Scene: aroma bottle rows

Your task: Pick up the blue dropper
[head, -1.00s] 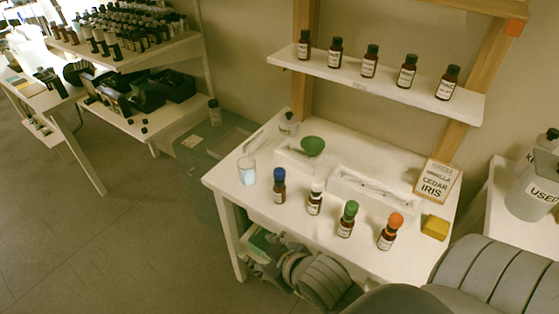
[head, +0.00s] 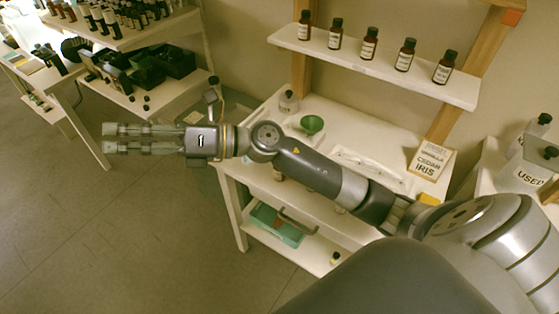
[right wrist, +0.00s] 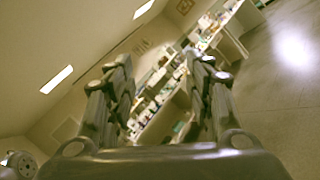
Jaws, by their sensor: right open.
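The blue-topped dropper bottle is hidden behind my right arm in the head view; its blue top does not show. The white, green and orange-topped bottles of its row are also covered by my arm. My right gripper (head: 108,138) points left, past the table's left edge and above the floor. It is open and empty. Its two fingers also show apart in the right wrist view (right wrist: 158,60), with blurred shelves beyond and nothing between them. My left gripper is not in view.
The white table (head: 375,128) holds a green bowl (head: 312,124) and a scent sign (head: 431,160). Several brown bottles stand on the shelf (head: 385,73) above. A USED container (head: 523,176) is at the right. The floor (head: 110,235) at left is clear.

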